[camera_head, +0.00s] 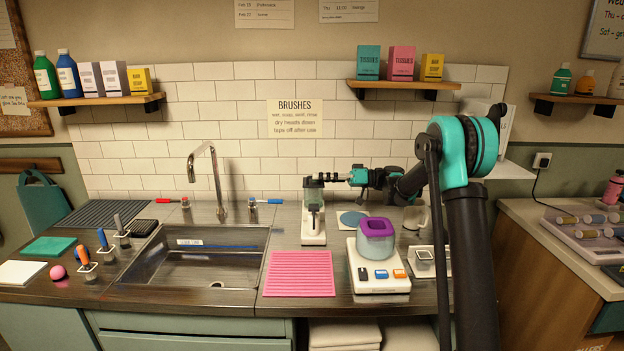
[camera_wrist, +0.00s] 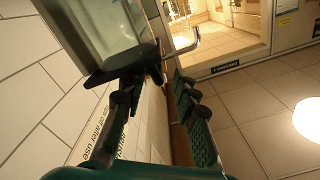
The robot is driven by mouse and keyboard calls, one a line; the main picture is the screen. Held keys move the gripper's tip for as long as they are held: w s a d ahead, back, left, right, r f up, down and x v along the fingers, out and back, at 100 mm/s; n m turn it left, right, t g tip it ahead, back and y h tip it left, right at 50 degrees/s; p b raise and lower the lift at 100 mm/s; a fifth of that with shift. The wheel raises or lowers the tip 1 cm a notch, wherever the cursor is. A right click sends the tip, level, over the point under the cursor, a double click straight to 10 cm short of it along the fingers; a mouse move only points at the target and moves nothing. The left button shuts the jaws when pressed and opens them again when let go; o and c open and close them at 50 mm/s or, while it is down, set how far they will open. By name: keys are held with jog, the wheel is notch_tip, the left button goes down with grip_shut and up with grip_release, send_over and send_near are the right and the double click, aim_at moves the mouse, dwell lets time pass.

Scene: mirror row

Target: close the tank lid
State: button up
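A slim appliance (camera_head: 313,239) with a white base and a pale green, see-through tank (camera_head: 312,197) stands on the counter right of the sink. A dark part at the tank's top may be its lid; its exact position is too small to tell. My gripper (camera_head: 328,178) reaches in from the right, level with the tank's top. In the wrist view a clear-walled tank (camera_wrist: 95,25) fills the upper left, close to one dark finger. My gripper (camera_wrist: 155,85) shows two fingers spread apart with wall visible between them. Whether a finger touches the tank is unclear.
A white device (camera_head: 378,278) with buttons and a purple-rimmed jar (camera_head: 376,240) stands right of the tank. A pink ribbed mat (camera_head: 299,274) lies in front. The sink (camera_head: 195,264) is at left. A shelf (camera_head: 404,85) hangs above my arm.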

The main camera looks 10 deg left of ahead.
jog(key=v, duration=0.8)
jog(key=shift+d, duration=0.2)
